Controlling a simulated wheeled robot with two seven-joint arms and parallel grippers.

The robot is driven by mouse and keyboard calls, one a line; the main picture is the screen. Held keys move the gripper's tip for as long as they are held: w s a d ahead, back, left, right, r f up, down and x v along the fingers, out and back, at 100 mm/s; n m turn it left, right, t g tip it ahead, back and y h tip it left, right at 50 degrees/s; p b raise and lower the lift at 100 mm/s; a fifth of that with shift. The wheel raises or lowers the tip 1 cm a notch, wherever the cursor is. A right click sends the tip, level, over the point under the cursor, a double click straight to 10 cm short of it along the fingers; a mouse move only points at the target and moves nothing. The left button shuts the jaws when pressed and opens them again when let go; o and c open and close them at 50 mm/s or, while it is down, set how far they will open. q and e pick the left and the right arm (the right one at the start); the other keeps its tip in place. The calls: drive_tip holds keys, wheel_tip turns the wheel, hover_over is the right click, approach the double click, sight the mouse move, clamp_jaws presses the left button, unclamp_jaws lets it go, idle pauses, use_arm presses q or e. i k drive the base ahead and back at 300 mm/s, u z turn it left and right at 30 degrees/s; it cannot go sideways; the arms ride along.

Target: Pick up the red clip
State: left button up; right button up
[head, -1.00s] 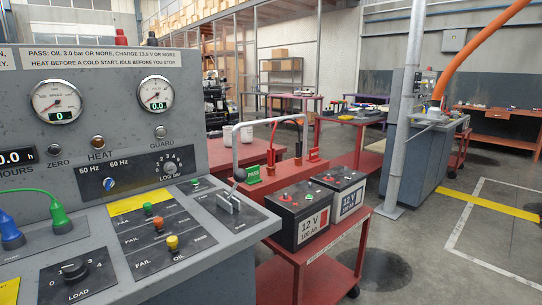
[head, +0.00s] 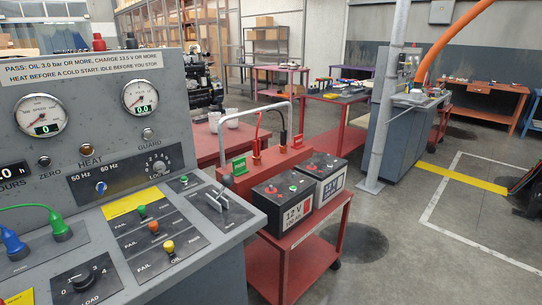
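A red clip (head: 256,145) appears to stand upright on the red box behind the batteries, with a red cable rising from it. It is small in the head view, so its jaws cannot be made out. A darker clip with a black cable (head: 283,136) stands to its right. The red box (head: 290,157) sits on the red cart (head: 268,262), with two batteries (head: 284,200) in front of it. Neither of my grippers can be made out in the head view.
A grey control console (head: 95,180) fills the left side, its corner close to the cart. A grey post (head: 385,110) and cabinet (head: 408,140) stand behind the cart to the right. Open floor lies right of the cart. A dark object (head: 525,192) shows at the right edge.

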sight(256, 158)
drive_tip(key=z, duration=1.4)
drive_tip(key=i, duration=3.5)
drive_tip(key=u, duration=2.35)
